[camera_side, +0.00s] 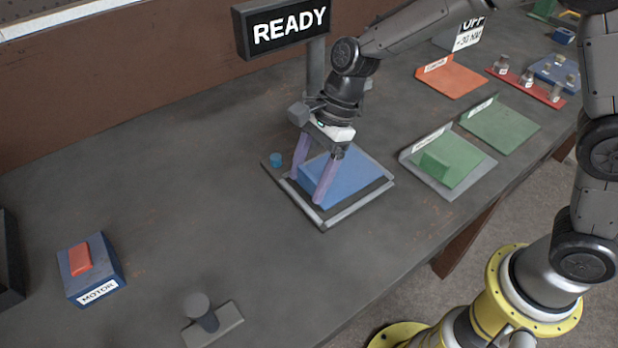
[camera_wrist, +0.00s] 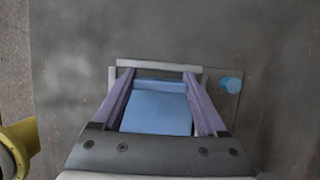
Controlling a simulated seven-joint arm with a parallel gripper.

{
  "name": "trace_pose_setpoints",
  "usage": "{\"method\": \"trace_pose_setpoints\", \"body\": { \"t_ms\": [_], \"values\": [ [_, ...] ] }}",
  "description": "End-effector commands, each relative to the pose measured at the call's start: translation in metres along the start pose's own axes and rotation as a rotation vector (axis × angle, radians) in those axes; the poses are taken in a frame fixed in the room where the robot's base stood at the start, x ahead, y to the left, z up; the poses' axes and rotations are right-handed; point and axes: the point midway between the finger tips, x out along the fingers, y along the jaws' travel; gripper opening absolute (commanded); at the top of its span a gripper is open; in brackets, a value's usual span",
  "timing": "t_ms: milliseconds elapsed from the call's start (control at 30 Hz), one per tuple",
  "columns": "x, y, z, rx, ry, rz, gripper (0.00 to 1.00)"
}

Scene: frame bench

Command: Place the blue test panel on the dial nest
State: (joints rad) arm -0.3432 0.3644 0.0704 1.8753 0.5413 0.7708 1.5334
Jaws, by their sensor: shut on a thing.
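The blue test panel (camera_side: 345,180) lies flat within the grey-railed nest (camera_side: 358,207), which I take for the dial nest. A small round blue knob (camera_side: 277,159) stands at the nest's back left corner. The panel also shows in the wrist view (camera_wrist: 155,113), with a raised blue bar between the fingertips. My gripper (camera_side: 307,190) points down and its two purple fingers (camera_wrist: 159,82) are shut on the panel. I cannot tell whether the panel rests fully on the nest or sits slightly above it. The fingers hide part of its left side.
A READY sign (camera_side: 290,27) on a post stands behind the nest. A tray with a green panel (camera_side: 448,168) lies to the right. A blue MOTOR box (camera_side: 92,275) with a red switch and a grey post (camera_side: 203,312) stand at the left front.

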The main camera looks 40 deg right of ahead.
Motion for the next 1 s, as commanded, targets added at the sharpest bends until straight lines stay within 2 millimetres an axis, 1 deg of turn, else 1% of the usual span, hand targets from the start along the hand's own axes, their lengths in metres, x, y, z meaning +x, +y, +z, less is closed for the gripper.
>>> {"method": "trace_pose_setpoints", "body": {
  "t_ms": [33, 100, 333, 467, 500, 567, 600, 633, 867, 1000],
  "values": [
    [0.006, 0.000, -0.002, 0.001, -0.001, 0.001, 0.00],
    [0.009, -0.001, -0.004, 0.000, -0.001, -0.002, 0.00],
    [0.009, -0.001, -0.003, -0.001, -0.001, -0.003, 0.00],
    [0.012, 0.000, -0.005, -0.001, -0.001, -0.001, 0.00],
    [0.012, 0.000, -0.005, -0.001, 0.000, 0.000, 0.80],
    [0.012, 0.000, -0.005, -0.001, 0.000, 0.000, 0.91],
    [0.012, 0.000, -0.005, -0.001, 0.000, 0.000, 0.98],
    [0.012, 0.000, -0.005, -0.001, -0.001, 0.000, 1.00],
    [0.011, 0.000, -0.005, 0.000, -0.001, -0.001, 1.00],
    [0.001, -0.001, -0.003, 0.000, -0.002, -0.004, 1.00]
  ]
}}
